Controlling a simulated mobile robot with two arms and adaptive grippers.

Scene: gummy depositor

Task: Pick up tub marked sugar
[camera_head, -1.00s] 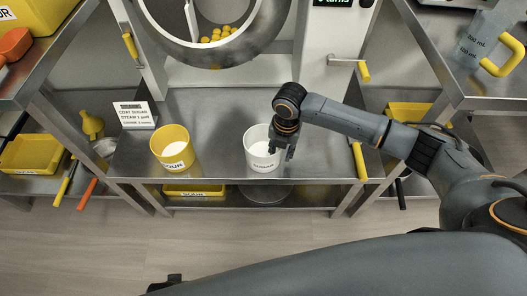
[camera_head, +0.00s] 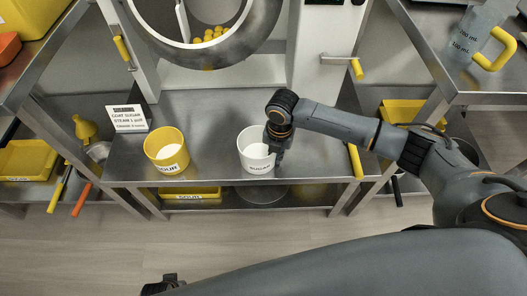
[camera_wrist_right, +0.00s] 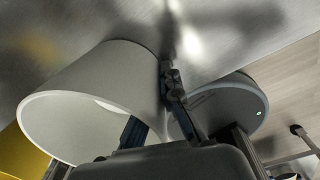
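The white tub marked SUGAR (camera_head: 254,152) stands upright on the steel table, its label facing me. In the right wrist view this white tub (camera_wrist_right: 105,75) fills the left half, its open rim toward the camera. My right gripper (camera_head: 276,152) is at the tub's right side, pointing down. In the right wrist view one finger of my right gripper (camera_wrist_right: 165,112) lies outside the wall and the other shows at the opening. Whether they press on the wall cannot be told.
A yellow tub marked SOUR (camera_head: 167,152) stands to the left, with a small sign (camera_head: 128,118) beyond it. The steel drum (camera_head: 205,35) hangs above the back of the table (camera_head: 215,115). A round grey object (camera_wrist_right: 235,105) is right of the fingers in the wrist view.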

